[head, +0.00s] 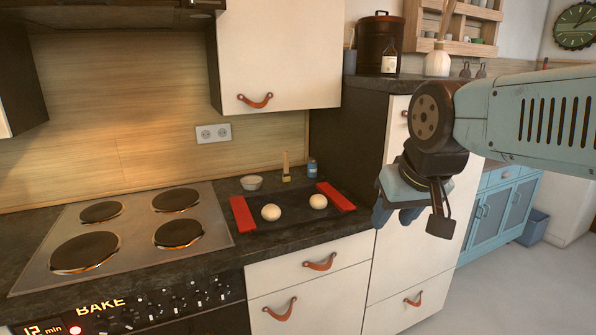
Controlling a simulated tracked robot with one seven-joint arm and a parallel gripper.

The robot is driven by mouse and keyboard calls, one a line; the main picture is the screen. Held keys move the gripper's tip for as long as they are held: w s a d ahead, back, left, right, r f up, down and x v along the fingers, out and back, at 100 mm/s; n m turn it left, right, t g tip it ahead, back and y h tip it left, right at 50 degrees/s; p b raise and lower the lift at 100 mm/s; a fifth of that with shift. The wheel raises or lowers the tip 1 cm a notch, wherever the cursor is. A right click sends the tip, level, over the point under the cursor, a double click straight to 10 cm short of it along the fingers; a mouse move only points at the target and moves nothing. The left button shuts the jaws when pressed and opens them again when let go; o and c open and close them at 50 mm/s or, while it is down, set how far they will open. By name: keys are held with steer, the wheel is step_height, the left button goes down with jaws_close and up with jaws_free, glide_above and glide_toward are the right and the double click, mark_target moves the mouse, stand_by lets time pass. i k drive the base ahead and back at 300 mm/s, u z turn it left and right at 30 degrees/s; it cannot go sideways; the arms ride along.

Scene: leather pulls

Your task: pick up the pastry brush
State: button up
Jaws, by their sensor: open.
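The pastry brush (286,168) stands upright on the dark counter behind the baking tray, between a small bowl and a blue jar. It has a pale wooden handle pointing up and a yellowish lower end. My gripper (398,215) hangs at the right, in front of the tall white cabinet, well to the right of the brush and apart from it. Its bluish fingers point down and are open, with nothing seen between them. Part of the gripper is hidden by my own wrist.
A dark tray (290,222) with red end grips holds two dough balls (271,212) in front of the brush. A bowl (251,182) and a blue jar (312,168) flank it. A wall cupboard (280,55) hangs above.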

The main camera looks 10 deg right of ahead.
mark_target(286, 178)
steer(key=u, duration=0.2)
steer(key=i, duration=0.9)
steer(key=z, duration=0.1)
